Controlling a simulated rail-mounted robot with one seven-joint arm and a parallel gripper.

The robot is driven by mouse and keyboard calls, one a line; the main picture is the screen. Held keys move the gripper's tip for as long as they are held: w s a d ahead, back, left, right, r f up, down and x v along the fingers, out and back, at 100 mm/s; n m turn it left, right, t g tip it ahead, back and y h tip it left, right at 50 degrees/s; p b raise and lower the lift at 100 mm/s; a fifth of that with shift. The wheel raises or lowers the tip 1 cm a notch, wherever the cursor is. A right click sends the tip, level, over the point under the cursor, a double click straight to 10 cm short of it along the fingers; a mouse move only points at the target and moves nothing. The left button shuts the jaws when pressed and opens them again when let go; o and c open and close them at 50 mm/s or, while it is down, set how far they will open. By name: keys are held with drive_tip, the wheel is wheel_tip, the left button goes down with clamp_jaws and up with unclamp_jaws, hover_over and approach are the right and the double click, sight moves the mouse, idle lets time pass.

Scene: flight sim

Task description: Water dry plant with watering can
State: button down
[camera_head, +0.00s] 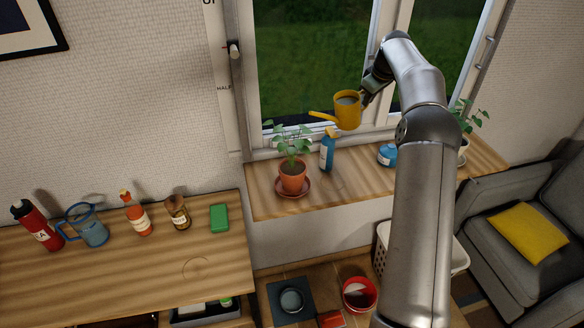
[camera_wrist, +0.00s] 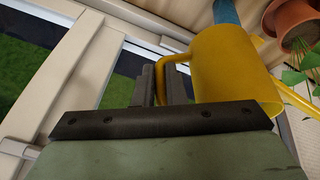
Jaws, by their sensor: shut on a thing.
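The yellow watering can (camera_head: 347,111) is in the air in front of the window, above the sill, with its spout pointing left. Dark contents show in its open top. My gripper (camera_head: 371,92) is shut on its handle; the wrist view shows the can (camera_wrist: 232,65) and my fingers (camera_wrist: 163,84) at the handle. A leafy plant (camera_head: 291,143) stands in a terracotta pot (camera_head: 293,177) on a saucer, below and left of the spout. The pot also shows in the wrist view (camera_wrist: 290,18). Another plant (camera_head: 472,116) at the right is partly hidden by my arm.
A blue spray bottle (camera_head: 327,154) stands on the sill (camera_head: 345,190) beside the pot. A blue object (camera_head: 388,155) sits farther right. The table (camera_head: 120,275) at left holds several bottles, a mug and a green block. A red bucket (camera_head: 359,293) and a white basket (camera_head: 460,258) are below.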

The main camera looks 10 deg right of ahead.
drive_tip(key=shift+s+a+r+t+h, duration=0.3)
drive_tip(key=shift+a+r+h, duration=0.4)
drive_tip(key=shift+a+r, duration=0.15)
idle(2.9)
